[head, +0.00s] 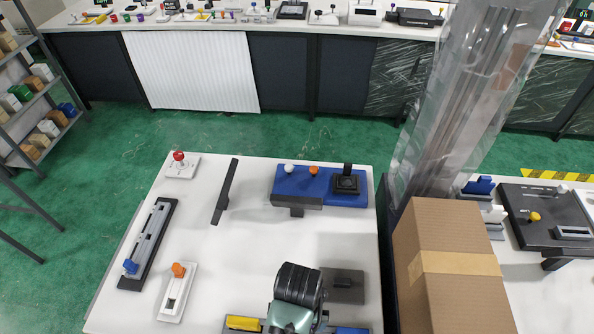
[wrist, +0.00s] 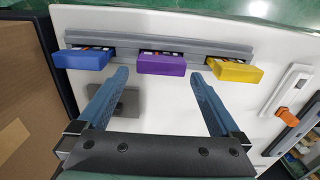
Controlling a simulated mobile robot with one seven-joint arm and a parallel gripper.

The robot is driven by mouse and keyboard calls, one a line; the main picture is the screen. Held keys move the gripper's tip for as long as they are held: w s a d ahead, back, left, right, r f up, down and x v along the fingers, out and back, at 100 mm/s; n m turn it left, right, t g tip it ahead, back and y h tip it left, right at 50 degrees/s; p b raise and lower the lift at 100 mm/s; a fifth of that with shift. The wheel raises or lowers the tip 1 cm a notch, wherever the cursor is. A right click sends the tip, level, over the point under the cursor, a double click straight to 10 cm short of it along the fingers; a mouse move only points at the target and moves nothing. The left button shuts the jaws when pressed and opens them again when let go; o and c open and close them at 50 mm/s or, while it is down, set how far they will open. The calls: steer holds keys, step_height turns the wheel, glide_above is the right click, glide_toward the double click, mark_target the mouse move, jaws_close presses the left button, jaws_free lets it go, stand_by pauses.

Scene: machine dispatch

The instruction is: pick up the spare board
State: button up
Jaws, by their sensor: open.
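Three boards with coloured front ends sit in a grey slotted rail (wrist: 160,33) in the wrist view: blue (wrist: 82,60), purple (wrist: 162,64) and yellow (wrist: 235,71). Nothing marks which is the spare board. My gripper (wrist: 158,76) is open and empty, one fingertip on each side of the purple board's end as seen; I cannot tell whether they touch it. In the head view, my gripper's wrist hides the purple board and the middle of the rail. The yellow board (head: 244,323) shows left of it and part of the blue board (head: 350,330) right of it.
A grey plate (head: 343,285) lies by my wrist. Sliders with orange (head: 178,285) and blue (head: 131,266) knobs stand left. A blue panel with a joystick (head: 346,182) is at the back. A cardboard box (head: 450,270) stands right. The table's middle is clear.

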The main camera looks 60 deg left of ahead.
steer(key=shift+s+f+p, duration=0.15)
steer(key=shift+f+p, duration=0.4)
steer(key=shift+f, duration=2)
steer(key=c, duration=1.1)
